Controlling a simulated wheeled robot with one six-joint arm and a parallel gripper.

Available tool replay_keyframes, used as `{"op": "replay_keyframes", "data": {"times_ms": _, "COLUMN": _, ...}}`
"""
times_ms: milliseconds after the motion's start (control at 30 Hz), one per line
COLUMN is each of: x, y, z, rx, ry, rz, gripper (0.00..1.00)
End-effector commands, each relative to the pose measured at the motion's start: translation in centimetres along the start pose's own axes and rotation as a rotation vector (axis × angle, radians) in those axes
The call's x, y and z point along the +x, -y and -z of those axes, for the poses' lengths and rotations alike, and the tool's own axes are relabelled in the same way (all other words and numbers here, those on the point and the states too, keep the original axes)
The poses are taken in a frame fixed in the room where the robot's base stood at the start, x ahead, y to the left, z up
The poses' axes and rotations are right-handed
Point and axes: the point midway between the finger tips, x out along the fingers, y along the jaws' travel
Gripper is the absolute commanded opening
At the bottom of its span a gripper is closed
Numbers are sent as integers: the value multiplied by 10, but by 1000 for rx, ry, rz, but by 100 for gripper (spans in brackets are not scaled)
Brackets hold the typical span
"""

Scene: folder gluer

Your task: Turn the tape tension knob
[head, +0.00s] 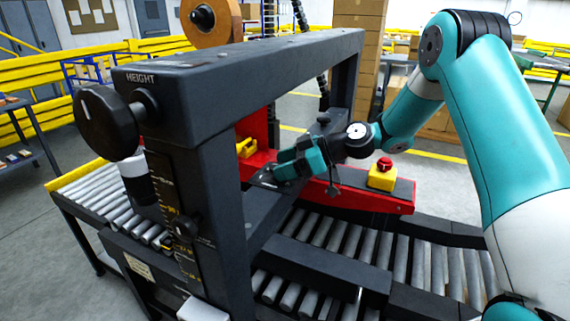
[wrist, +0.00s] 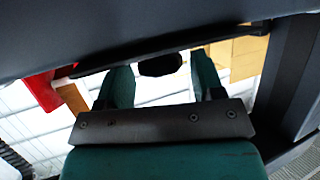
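A dark rounded knob-like part (wrist: 160,65) shows at the top middle of the wrist view, below a dark edge. I take it for the tape tension knob, but no label on it can be read. My gripper (wrist: 161,72) is open, its two teal fingers on either side of this part with a small gap at each side. Whether the fingers reach past it in depth cannot be told. In the head view, my gripper (head: 268,176) is inside the machine's dark frame (head: 240,75), near the red carriage. I cannot pick out the tension knob there.
A large black knob (head: 106,122) marked HEIGHT sits on the frame's near side. A tape roll (head: 211,18) stands above. A red emergency button (head: 384,164) on a yellow box is right of my gripper. Roller conveyors (head: 340,238) run below. The frame's beam passes close over my gripper.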

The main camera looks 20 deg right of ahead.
Motion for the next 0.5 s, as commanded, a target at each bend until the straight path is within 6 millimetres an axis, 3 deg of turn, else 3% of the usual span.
{"op": "replay_keyframes", "data": {"times_ms": 33, "x": 0, "y": 0, "z": 0, "rx": 0, "ry": 0, "rz": 0, "gripper": 49}}
{"op": "replay_keyframes", "data": {"times_ms": 167, "x": 0, "y": 0, "z": 0, "rx": 0, "ry": 0, "rz": 0, "gripper": 22}}
{"op": "replay_keyframes", "data": {"times_ms": 500, "x": 0, "y": 1, "z": -1, "rx": 16, "ry": -1, "rz": -40, "gripper": 22}}
